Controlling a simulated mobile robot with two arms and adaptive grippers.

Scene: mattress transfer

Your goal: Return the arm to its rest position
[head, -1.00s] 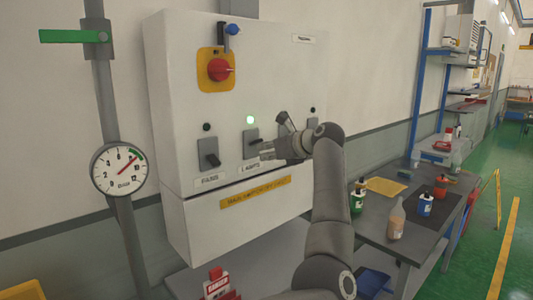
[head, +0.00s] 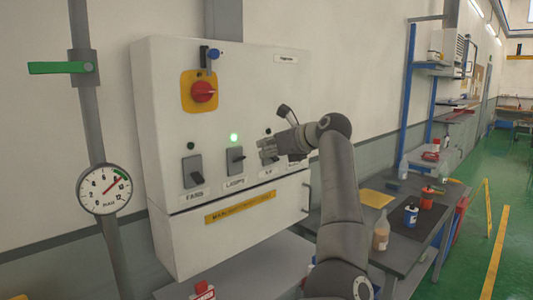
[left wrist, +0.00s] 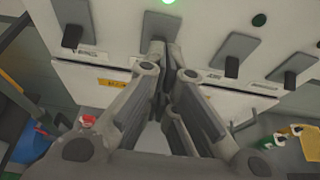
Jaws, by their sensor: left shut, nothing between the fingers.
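A green light (head: 234,137) is lit above the lamp switch. My right gripper is not in view.
A red rotary switch (head: 203,91) sits on a yellow plate high on the cabinet. A pressure gauge (head: 104,189) is on the pipe at left. A workbench (head: 398,250) with bottles stands at right.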

